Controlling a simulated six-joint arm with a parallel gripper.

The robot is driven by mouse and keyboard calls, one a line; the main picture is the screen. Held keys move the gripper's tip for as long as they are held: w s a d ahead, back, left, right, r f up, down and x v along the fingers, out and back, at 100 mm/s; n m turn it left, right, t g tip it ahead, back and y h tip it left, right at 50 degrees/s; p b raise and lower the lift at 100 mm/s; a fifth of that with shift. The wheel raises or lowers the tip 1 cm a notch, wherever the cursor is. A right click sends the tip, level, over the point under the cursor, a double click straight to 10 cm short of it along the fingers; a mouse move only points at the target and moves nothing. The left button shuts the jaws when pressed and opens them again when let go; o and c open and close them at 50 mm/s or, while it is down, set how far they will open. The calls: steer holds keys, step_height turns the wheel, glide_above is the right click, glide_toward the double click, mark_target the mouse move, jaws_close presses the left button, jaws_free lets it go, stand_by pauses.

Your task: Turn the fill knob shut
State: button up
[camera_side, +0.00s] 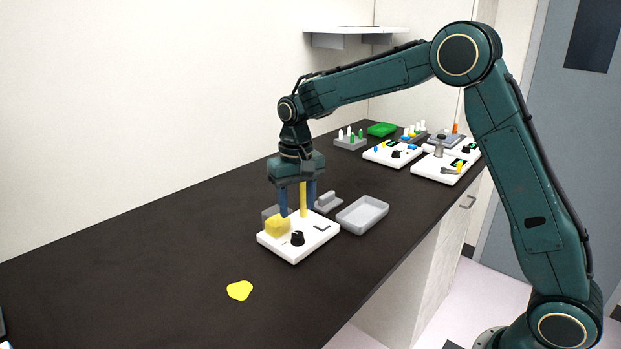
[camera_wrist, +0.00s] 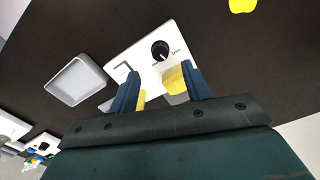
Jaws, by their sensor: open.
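A black round knob (camera_side: 297,238) with a pale pointer line sits on the front of a white device (camera_side: 318,237). In the wrist view the knob (camera_wrist: 160,50) lies just beyond my fingertips, with small print beside it that I cannot read. My gripper (camera_side: 297,211) has two blue fingers pointing down over the rear of the device. In the wrist view the gripper (camera_wrist: 160,70) is open, with nothing clamped. A yellow upright post (camera_side: 303,199) shows between the fingers in the side view. A yellow block (camera_side: 278,225) sits beside the left finger; whether either touches is unclear.
A grey tray (camera_side: 362,214) lies right of the device. A yellow patch (camera_side: 240,290) lies on the dark bench in front. Other white devices (camera_side: 394,153), a rack of vials (camera_side: 350,140) and a green box (camera_side: 381,129) stand farther back.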

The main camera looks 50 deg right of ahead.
mark_target(298, 234)
step_height(298, 234, down, 8)
steer(key=shift+r, duration=0.25)
steer(key=c, duration=1)
steer(key=shift+n, duration=3)
